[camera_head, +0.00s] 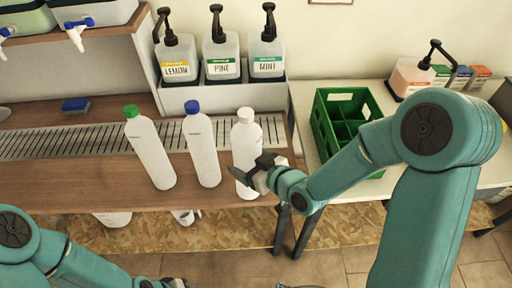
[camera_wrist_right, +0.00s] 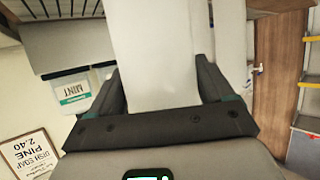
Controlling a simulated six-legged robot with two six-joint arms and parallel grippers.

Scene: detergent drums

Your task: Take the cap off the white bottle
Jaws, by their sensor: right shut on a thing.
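Three white bottles stand in a row on the wooden counter. The white-capped bottle (camera_head: 246,145) is on the right, and its white cap (camera_head: 245,115) is on top. The other bottles have a blue cap (camera_head: 193,106) and a green cap (camera_head: 131,111). My right gripper (camera_head: 251,172) is shut on the lower body of the white-capped bottle, well below the cap. In the right wrist view the white bottle body (camera_wrist_right: 155,50) is between the two fingers (camera_wrist_right: 160,80). My left gripper (camera_head: 165,284) shows only as a sliver at the bottom edge; its jaws cannot be made out.
Labelled pump dispensers (camera_head: 222,58) stand on a shelf behind the bottles. A slotted drain strip (camera_head: 60,142) runs along the counter. A green crate (camera_head: 322,125) sits on the table at right. A blue sponge (camera_head: 77,104) lies at left. The front left counter is clear.

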